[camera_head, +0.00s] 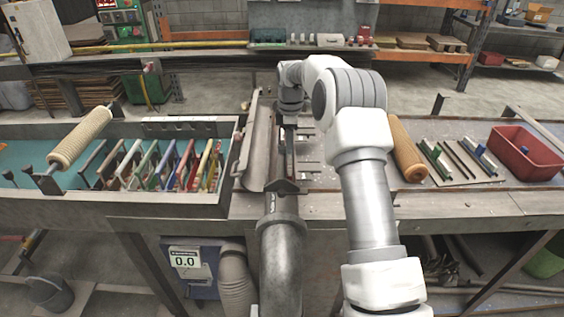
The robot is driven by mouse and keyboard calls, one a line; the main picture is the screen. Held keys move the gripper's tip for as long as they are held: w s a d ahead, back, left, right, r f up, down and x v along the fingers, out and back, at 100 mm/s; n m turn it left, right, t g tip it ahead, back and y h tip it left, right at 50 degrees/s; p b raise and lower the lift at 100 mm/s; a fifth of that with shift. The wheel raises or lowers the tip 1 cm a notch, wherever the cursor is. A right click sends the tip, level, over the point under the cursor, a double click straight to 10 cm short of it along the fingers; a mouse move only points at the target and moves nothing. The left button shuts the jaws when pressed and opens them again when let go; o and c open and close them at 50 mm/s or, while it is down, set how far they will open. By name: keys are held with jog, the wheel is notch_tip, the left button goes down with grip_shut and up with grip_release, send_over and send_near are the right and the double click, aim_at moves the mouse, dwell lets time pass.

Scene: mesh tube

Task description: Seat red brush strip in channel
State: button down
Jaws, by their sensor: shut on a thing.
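My gripper (290,121) points down over the middle of the bench, just right of a long grey metal trough (257,145). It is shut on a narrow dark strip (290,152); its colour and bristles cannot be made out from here. A red-edged strip (187,168) stands in the rack at left among green, white, blue and yellow ones. I cannot tell which part is the channel, nor whether the held strip touches it.
A tan roller (80,138) lies over the left tray (60,197); another (407,148) lies right of my arm. Small strips rest on a board (458,162) beside a red bin (525,153). A grey pipe (283,255) rises at the front.

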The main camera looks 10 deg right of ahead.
jog(key=shift+s+a+f, duration=0.15)
jog(key=shift+a+f, duration=0.25)
jog(key=shift+a, duration=0.2)
jog(key=shift+s+a+f, duration=0.1)
jog(key=shift+a+f, duration=0.3)
jog(key=shift+a, duration=0.2)
jog(key=shift+f+p, duration=0.45)
jog(key=shift+f, duration=1.5)
jog(key=shift+f, duration=0.15)
jog(key=c, duration=0.5)
grip_release()
